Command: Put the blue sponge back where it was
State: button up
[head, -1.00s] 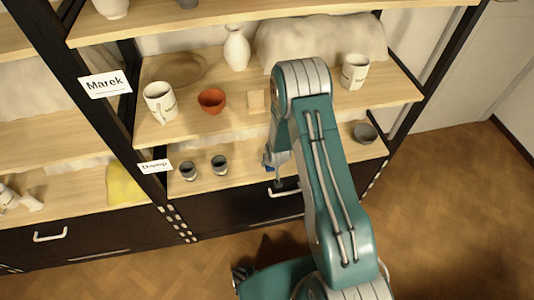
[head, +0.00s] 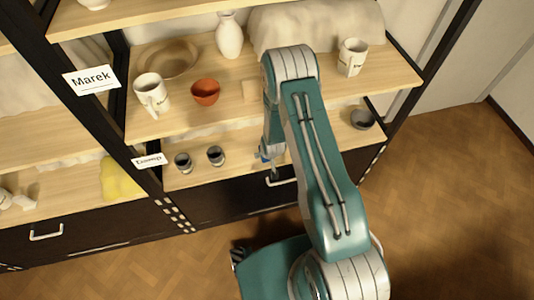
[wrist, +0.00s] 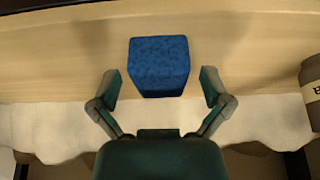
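The blue sponge (wrist: 159,66) is a small rough block in the wrist view, against a light wooden shelf surface (wrist: 60,60). My gripper (wrist: 161,88) is open, with one finger to the left and one to the right of the sponge. A gap shows on both sides, so the fingers do not touch it. In the head view my gripper (head: 268,160) is at the lower shelf (head: 240,166), right of two small dark cups, mostly hidden by my arm. A small blue patch shows there; I cannot tell whether it is the sponge.
The cups (head: 183,162) (head: 215,156) stand on the lower shelf, and a grey bowl (head: 362,119) is at its right end. The shelf above holds mugs (head: 152,93) (head: 352,57), an orange pot (head: 205,92) and a vase (head: 229,36). A labelled dark vessel (wrist: 311,88) is at the wrist view's right edge.

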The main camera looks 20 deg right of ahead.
jog(key=v, duration=1.2)
jog(key=shift+r, duration=0.1)
dwell(0.5)
